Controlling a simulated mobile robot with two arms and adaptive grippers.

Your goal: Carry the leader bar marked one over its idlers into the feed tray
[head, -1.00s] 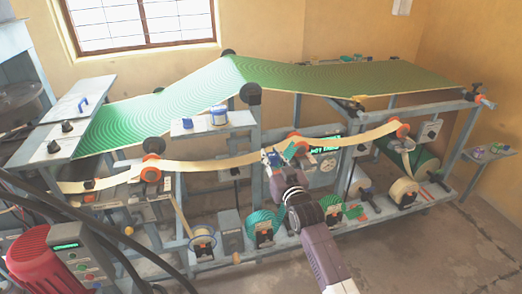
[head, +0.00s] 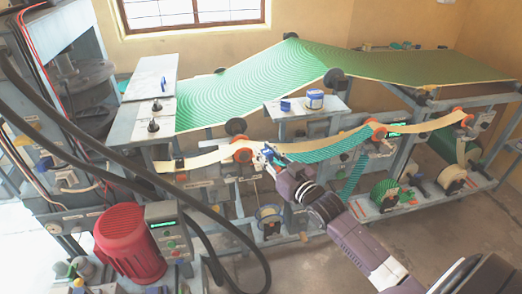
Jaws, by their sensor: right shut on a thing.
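My right gripper (head: 268,154) is shut at the front end of a green striped web (head: 325,150), just right of the left orange idler (head: 242,153). The leader bar is mostly hidden by the fingers, and its mark cannot be read. The web runs right towards the middle orange idler (head: 378,133), and a striped length (head: 354,175) drops behind my arm. A third orange idler (head: 466,120) is further right. A cream strip (head: 205,159) runs left from the left idler to the frame's left end. I cannot make out the feed tray clearly. My left gripper is not in view.
A red motor (head: 130,243) and a control box (head: 167,235) stand at front left, with black hoses arching across. A small shelf (head: 300,107) with a blue tin (head: 314,98) is above the web. A wide green sheet (head: 265,80) slopes over the frame.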

